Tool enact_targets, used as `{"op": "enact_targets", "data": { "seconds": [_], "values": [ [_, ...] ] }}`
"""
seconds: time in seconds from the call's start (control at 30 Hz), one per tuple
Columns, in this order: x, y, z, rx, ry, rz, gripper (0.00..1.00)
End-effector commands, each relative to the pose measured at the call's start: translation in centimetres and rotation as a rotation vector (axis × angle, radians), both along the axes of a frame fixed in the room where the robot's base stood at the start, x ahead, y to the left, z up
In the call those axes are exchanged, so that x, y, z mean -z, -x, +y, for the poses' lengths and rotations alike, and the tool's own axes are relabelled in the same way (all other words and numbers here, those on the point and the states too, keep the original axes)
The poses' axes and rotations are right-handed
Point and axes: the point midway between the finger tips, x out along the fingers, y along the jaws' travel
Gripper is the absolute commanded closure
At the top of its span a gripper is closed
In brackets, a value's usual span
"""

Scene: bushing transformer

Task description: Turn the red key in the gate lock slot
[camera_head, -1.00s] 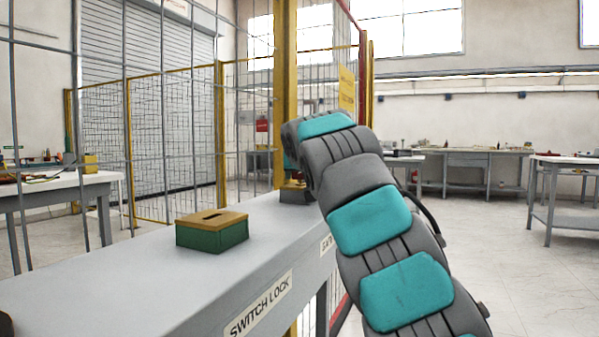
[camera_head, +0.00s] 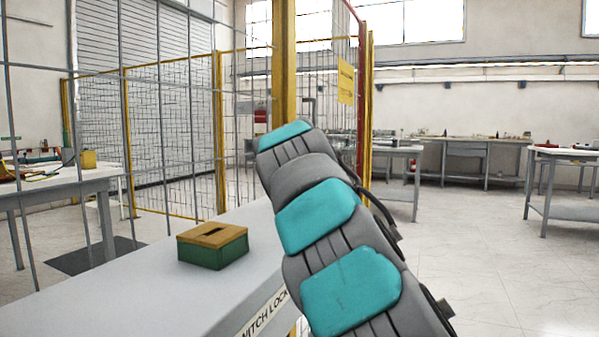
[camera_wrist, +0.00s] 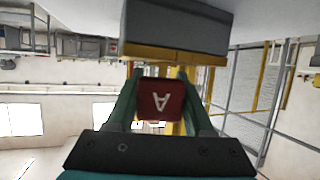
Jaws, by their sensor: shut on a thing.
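My gripper (camera_wrist: 159,76) is shut on the red key (camera_wrist: 161,100), whose face carries a pale letter A, in the wrist view. The fingers stand on either side of it. Just beyond the fingertips is a grey block with a yellow plate (camera_wrist: 176,55), which looks like the gate lock. The key's far end is close to this plate, but I cannot tell whether it sits in the slot. In the head view my arm hides the gripper, the key and the gate lock.
A green box with a yellow slotted top (camera_head: 212,246) stands on the grey bench (camera_head: 150,295), above a SWITCH LOCK label (camera_head: 265,312). A wire fence with a yellow post (camera_head: 284,60) runs behind the bench. Open floor (camera_head: 470,255) lies to the right.

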Motion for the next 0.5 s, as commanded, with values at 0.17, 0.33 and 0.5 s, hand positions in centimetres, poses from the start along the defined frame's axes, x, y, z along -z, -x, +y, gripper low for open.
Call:
{"op": "enact_targets", "data": {
  "seconds": [0.17, 0.33, 0.5],
  "values": [
    [-0.17, 0.00, -0.09, 0.026, 0.001, 0.003, 1.00],
    [-0.10, -0.01, -0.10, 0.049, 0.002, 0.004, 1.00],
    [-0.12, 0.00, -0.19, 0.072, 0.002, 0.003, 1.00]
  ]
}}
